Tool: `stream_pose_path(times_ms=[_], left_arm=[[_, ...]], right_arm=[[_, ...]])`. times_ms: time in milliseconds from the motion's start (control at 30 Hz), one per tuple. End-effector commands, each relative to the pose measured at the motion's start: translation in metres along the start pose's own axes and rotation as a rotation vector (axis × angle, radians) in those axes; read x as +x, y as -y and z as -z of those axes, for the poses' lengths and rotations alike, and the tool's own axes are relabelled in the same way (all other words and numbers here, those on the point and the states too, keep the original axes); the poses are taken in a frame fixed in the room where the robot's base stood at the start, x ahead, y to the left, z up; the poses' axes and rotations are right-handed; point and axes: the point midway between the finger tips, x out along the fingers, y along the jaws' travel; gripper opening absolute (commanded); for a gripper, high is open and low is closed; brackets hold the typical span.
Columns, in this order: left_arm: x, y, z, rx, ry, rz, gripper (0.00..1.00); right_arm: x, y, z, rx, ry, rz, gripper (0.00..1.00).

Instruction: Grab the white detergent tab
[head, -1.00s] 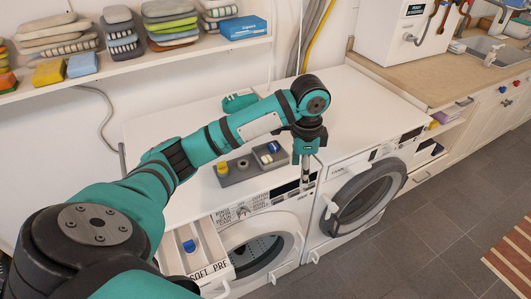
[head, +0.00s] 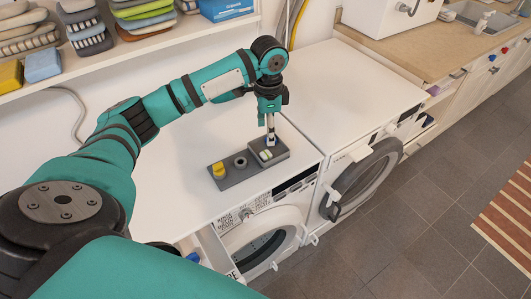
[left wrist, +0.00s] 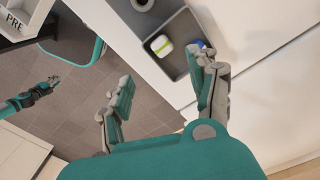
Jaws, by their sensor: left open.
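The white detergent tab (head: 265,155), which shows a green stripe in the left wrist view (left wrist: 160,45), lies in the right compartment of a grey tray (head: 238,178) on the left washing machine. A blue item (left wrist: 197,45) lies beside it, partly hidden by a finger of mine. My left gripper (head: 270,138) points down over the back of that compartment. In the left wrist view it is open (left wrist: 162,85), with nothing held between its fingers. My right gripper (left wrist: 50,84) shows small at the left of that view; its jaws are too small to judge.
A yellow item (head: 219,169) and a grey ring (head: 240,162) sit on the tray's left part. The detergent drawer (head: 218,252) and a round machine door (head: 362,188) stand open in front. The right machine's white top (head: 350,85) is clear.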

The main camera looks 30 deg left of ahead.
Motion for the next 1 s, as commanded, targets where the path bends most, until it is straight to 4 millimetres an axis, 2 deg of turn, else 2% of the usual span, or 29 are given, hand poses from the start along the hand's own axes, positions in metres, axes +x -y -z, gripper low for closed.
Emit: stream_pose_path(times_ms=[100, 200, 500, 633, 800, 1000], left_arm=[[0.025, -0.001, -0.001, -0.002, 0.004, -0.003, 0.6], [0.039, 0.0, -0.001, -0.001, 0.002, -0.001, 0.6], [0.062, 0.001, -0.003, -0.001, 0.003, -0.001, 0.6], [0.082, 0.003, -0.005, -0.002, 0.003, -0.001, 0.6], [0.103, 0.002, -0.005, 0.001, 0.002, -0.001, 0.6], [0.108, 0.0, -0.006, 0.004, 0.006, -0.005, 0.6]], right_arm=[[-0.006, -0.004, -0.003, 0.0, 0.005, -0.005, 0.21], [-0.007, -0.001, -0.002, 0.001, 0.004, -0.001, 0.21], [-0.015, 0.02, 0.006, 0.002, -0.007, 0.024, 0.21], [-0.022, 0.018, 0.008, 0.001, -0.008, 0.023, 0.21], [-0.023, 0.014, 0.01, -0.001, -0.011, 0.018, 0.21], [-0.022, 0.009, 0.007, -0.002, -0.009, 0.011, 0.21]])
